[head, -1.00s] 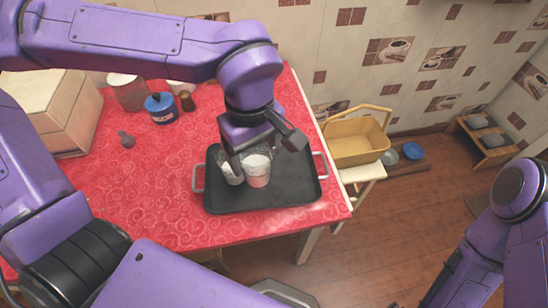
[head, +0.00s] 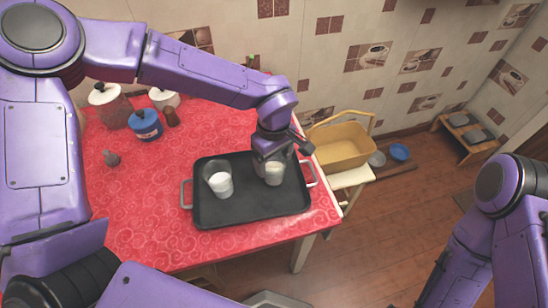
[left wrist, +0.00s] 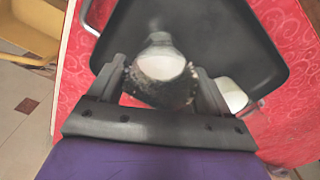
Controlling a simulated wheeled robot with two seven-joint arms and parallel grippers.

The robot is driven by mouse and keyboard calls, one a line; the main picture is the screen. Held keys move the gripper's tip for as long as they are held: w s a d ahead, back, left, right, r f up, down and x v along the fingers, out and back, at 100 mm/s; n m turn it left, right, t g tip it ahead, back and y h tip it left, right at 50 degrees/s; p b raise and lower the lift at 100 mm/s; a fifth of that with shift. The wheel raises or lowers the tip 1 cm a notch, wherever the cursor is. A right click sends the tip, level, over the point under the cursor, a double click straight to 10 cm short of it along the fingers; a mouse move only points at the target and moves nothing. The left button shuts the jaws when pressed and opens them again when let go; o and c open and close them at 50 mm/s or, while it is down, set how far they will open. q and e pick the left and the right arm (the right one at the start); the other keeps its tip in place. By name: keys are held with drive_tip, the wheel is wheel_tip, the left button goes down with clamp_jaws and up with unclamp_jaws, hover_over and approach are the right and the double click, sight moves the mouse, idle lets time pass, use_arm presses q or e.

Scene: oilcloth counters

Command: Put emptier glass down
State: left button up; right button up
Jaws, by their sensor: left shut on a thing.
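My left gripper (head: 273,157) is above the right part of the black tray (head: 240,211) and is shut on a glass with white contents (head: 274,174). In the left wrist view this held glass (left wrist: 158,66) stands between the two fingers. Whether its base touches the tray cannot be told. A second glass (head: 220,185), also with white contents, stands on the tray to the left, apart from the held one. It shows partly behind a finger in the left wrist view (left wrist: 233,95). My right gripper is out of view.
The tray lies on a red patterned counter (head: 140,225). A blue pot (head: 146,124), a brown shaker (head: 171,117) and jars stand at the back left. A yellow basket (head: 342,148) sits on a stool beyond the right edge. Bare tray shows in front of the glasses.

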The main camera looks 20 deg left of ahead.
use_arm(q)
drive_tip(key=o, duration=1.6)
drive_tip(key=shift+f, duration=0.1)
drive_tip(key=shift+o, duration=0.2)
wheel_tip(320, 180, up, 12)
drive_tip(key=shift+r+p, duration=0.25)
drive_tip(key=shift+p, duration=0.1)
